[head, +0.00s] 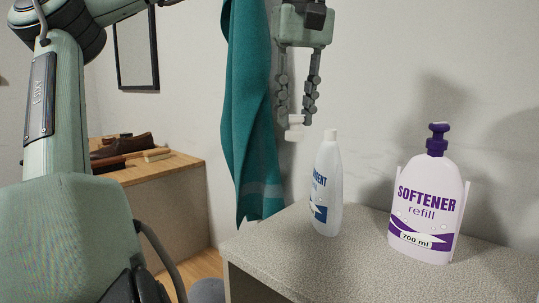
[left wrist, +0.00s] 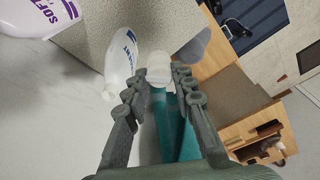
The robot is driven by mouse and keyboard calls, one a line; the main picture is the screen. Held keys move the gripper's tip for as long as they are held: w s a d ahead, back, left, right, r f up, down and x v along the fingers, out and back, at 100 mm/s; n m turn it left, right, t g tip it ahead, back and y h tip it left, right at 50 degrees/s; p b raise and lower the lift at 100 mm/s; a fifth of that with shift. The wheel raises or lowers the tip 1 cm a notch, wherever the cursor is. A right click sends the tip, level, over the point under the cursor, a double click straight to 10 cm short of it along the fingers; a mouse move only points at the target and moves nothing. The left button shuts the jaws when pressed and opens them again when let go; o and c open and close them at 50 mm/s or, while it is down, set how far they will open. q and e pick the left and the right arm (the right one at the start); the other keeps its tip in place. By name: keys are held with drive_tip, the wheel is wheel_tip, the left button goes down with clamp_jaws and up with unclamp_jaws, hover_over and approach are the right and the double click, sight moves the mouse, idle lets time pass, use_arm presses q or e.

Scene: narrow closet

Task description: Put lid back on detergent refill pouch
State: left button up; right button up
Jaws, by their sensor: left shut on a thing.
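The white detergent refill container (head: 324,200), with blue lettering, stands upright near the edge of the speckled counter. Its narrow neck points up; the left wrist view also shows the container (left wrist: 122,58). My left gripper (head: 296,122) hangs from above, fingers down, up and to the left of the neck. It is shut on a small white lid (head: 294,131), which also shows between the fingertips in the left wrist view (left wrist: 159,70). The lid is apart from the container. My right gripper is out of view.
A white softener refill (head: 428,205) with a purple pump stands to the right on the counter (head: 345,265). A teal towel (head: 250,120) hangs behind the gripper. A wooden bench (head: 180,163) with brown items stands at left.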

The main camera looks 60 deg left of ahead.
use_arm(q)
drive_tip(key=w+a+r+m, duration=0.2)
drive_tip(key=w+r, duration=0.4)
drive_tip(key=w, duration=0.3)
drive_tip(key=shift+m, duration=0.3)
drive_tip(key=f, duration=0.4)
drive_tip(key=shift+w+d, duration=0.15)
drive_tip(key=shift+w, duration=0.25)
drive_tip(key=shift+f, duration=0.95)
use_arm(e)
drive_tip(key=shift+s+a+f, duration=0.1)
use_arm(q)
drive_tip(key=shift+p, duration=0.3)
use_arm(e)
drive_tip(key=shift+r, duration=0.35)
use_arm(q)
drive_tip(key=shift+f, duration=0.15)
idle(0.4)
drive_tip(key=o, duration=1.3)
